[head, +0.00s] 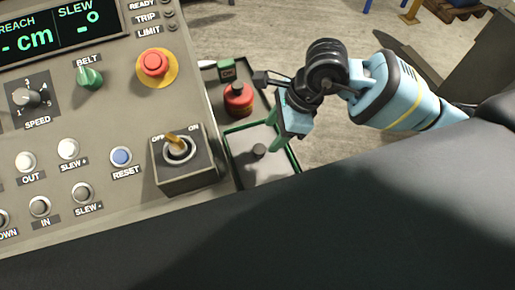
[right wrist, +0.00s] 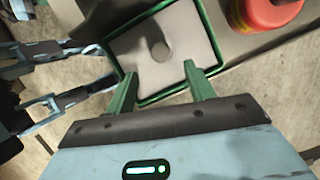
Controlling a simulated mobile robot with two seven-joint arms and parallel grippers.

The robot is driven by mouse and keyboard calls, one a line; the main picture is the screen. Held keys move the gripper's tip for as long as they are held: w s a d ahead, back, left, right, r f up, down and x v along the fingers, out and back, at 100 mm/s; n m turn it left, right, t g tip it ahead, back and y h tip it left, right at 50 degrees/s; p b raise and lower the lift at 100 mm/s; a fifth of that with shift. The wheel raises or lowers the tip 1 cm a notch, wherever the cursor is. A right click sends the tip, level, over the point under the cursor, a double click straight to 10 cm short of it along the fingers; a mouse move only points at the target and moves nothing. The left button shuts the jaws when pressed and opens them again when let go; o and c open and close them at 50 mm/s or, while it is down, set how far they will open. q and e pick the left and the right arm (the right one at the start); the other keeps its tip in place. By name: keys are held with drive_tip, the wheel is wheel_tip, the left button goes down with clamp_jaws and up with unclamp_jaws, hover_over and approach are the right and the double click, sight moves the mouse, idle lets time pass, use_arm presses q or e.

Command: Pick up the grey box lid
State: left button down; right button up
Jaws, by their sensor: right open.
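The grey box lid (head: 246,160) lies flat inside a green-rimmed box (head: 238,128) to the right of the control panel. My right gripper (head: 277,117) hangs above the box's far right side in the head view. In the right wrist view its green fingers (right wrist: 159,82) are wide apart and empty. They appear apart from the knob.
A red round container (head: 238,99) stands on the shelf just behind the box; it shows at the right wrist view's top (right wrist: 264,10). A small green item (head: 227,70) sits beyond it. The control panel (head: 120,130) with a key-switch block (head: 186,172) borders the box's left.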

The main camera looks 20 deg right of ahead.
sight(259, 148)
drive_tip(key=shift+x, duration=0.95)
drive_tip(key=shift+w+a+f, duration=0.1)
drive_tip(key=shift+a+f, duration=0.1)
drive_tip(key=shift+f, duration=0.2)
drive_tip(key=x, duration=0.5)
drive_tip(key=shift+w+r, duration=0.1)
use_arm(q)
drive_tip(key=shift+w+r, duration=0.2)
drive_tip(key=shift+w, duration=0.05)
use_arm(e)
drive_tip(key=shift+c, duration=0.2)
drive_tip(key=c, duration=1.1)
drive_tip(key=shift+r, duration=0.1)
